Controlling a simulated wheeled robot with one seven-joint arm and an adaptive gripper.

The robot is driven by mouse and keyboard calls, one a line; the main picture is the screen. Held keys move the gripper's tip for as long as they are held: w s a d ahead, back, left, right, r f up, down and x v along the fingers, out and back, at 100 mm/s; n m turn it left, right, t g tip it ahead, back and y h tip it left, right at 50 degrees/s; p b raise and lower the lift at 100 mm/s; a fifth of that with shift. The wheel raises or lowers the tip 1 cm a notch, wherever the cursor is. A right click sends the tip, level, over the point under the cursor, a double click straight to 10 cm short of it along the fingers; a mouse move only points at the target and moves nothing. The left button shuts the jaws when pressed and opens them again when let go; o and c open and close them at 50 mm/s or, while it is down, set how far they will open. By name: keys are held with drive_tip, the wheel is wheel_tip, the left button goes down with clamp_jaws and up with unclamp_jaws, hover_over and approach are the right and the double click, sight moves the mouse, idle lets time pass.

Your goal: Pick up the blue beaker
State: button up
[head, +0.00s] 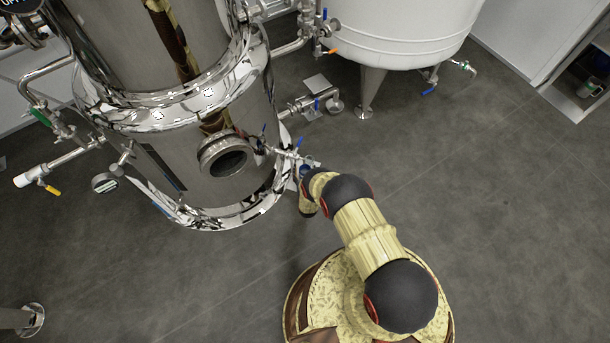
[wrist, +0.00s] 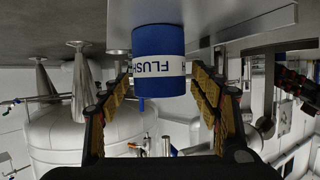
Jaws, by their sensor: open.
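The blue beaker (wrist: 160,48) has a white band with dark lettering that appears inverted in the wrist view. It lies ahead of my gripper (wrist: 164,82), between the two open fingers. A gap shows beside each finger, and I see no clear contact. The beaker meets a light grey plate (wrist: 209,14) at the top of the inverted wrist view. In the head view, my arm's end is beside the large steel tank, and a small blue patch there may be the beaker; the fingers are too hidden to make out.
The large polished steel tank (head: 235,100) stands close to my arm, with a round port (head: 226,158) and thin pipes with valves near it. A white tank (head: 395,30) on legs stands behind. The grey floor (head: 500,200) at right is open.

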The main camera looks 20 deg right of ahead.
drive_tip(key=c, duration=1.4)
drive_tip(key=shift+o, duration=0.2)
drive_tip(key=shift+r, duration=0.15)
